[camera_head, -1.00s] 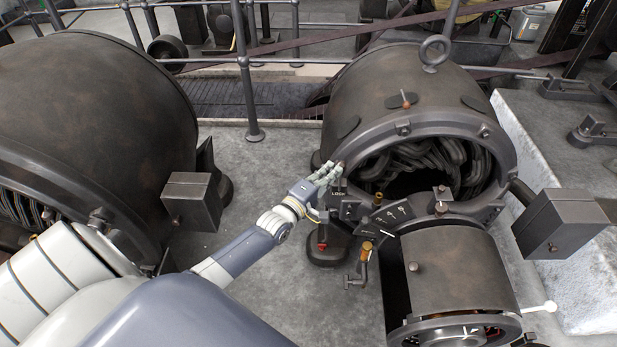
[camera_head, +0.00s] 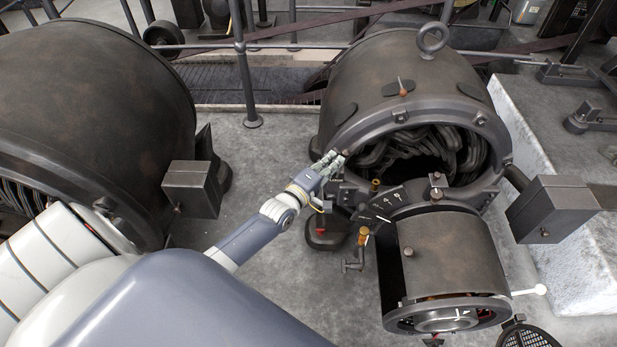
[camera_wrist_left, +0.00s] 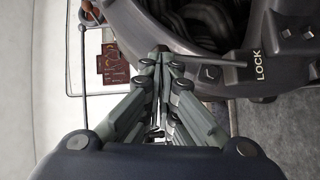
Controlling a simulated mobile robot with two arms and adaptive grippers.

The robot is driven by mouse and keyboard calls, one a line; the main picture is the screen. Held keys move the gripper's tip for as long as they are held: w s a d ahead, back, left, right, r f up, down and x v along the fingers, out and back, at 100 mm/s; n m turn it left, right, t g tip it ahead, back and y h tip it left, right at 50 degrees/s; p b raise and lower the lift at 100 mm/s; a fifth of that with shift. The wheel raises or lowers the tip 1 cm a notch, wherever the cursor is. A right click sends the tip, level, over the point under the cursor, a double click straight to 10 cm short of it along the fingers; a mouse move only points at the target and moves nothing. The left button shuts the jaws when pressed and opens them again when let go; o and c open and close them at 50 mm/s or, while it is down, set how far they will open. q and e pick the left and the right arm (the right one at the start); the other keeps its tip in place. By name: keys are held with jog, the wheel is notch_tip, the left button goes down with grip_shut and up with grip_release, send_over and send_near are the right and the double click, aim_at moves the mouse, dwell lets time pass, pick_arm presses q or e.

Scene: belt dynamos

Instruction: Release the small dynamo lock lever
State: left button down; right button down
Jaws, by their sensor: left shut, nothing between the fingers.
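The small dynamo (camera_head: 385,75) stands at the right in the head view, with its round end open and dark coils inside. In the left wrist view a thin grey rod, which looks like the lock lever (camera_wrist_left: 218,61), runs right from the fingertips toward the white LOCK lettering (camera_wrist_left: 259,66) on the dark rim. My left gripper (camera_head: 340,156) is at the left edge of the dynamo's rim. Its fingertips (camera_wrist_left: 163,50) are together and empty, close to the rod's left end. I cannot tell whether they touch it. The right gripper is not in view.
A larger dynamo (camera_head: 90,110) fills the left. A dark cylinder (camera_head: 450,250) sits below the open end. A brass-handled crank (camera_head: 363,238) stands below the gripper. Grey boxes (camera_head: 192,188) and (camera_head: 553,208) flank the dynamo. A railing post (camera_head: 246,75) rises behind. Bare floor shows between the machines.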

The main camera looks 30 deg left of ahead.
pick_arm(q)
jog(key=s, duration=1)
jog(key=shift+s+a+r, duration=0.25)
jog(key=shift+a+r, duration=0.05)
jog(key=shift+r, duration=0.15)
